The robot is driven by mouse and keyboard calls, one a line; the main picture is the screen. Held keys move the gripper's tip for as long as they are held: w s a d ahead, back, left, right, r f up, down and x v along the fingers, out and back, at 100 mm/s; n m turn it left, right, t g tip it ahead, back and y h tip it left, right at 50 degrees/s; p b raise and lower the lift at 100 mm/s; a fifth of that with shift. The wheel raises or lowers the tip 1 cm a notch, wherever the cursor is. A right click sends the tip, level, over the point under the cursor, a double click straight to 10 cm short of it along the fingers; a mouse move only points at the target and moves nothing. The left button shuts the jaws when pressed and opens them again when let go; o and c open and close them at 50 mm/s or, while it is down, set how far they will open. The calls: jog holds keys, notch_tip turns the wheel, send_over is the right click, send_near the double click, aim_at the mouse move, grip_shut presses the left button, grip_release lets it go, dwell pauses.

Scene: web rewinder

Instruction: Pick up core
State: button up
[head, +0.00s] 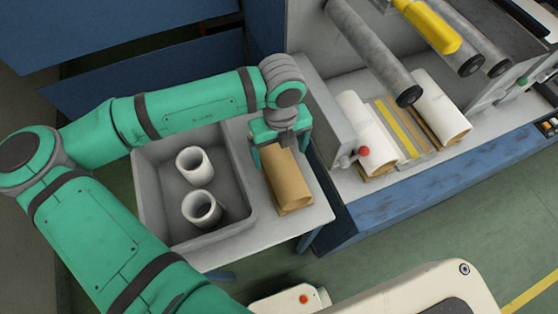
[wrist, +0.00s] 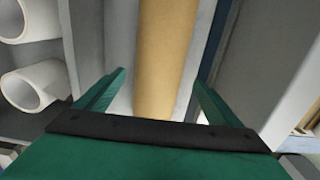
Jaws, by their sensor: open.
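A brown cardboard core (head: 287,180) lies on its side on the grey side table (head: 318,212), to the right of the grey bin. My gripper (head: 281,147) is above the far end of the core, with its fingers open. In the wrist view the brown core (wrist: 165,60) runs between the two green fingers of my gripper (wrist: 160,88), with a gap on each side. The fingers do not appear to touch it. How far down the fingers reach is hard to tell.
A grey bin (head: 247,219) with two white cores (head: 195,166) standing in it is left of the brown core. The rewinder (head: 365,55) stands to the right, with metal rollers, white rolls (head: 440,105) and a red knob (head: 364,151). The table's near end is clear.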

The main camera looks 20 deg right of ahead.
jog(key=shift+a+f, duration=0.1)
jog(key=shift+f, duration=2.65)
jog(key=shift+w, duration=0.15)
jog(key=c, duration=1.3)
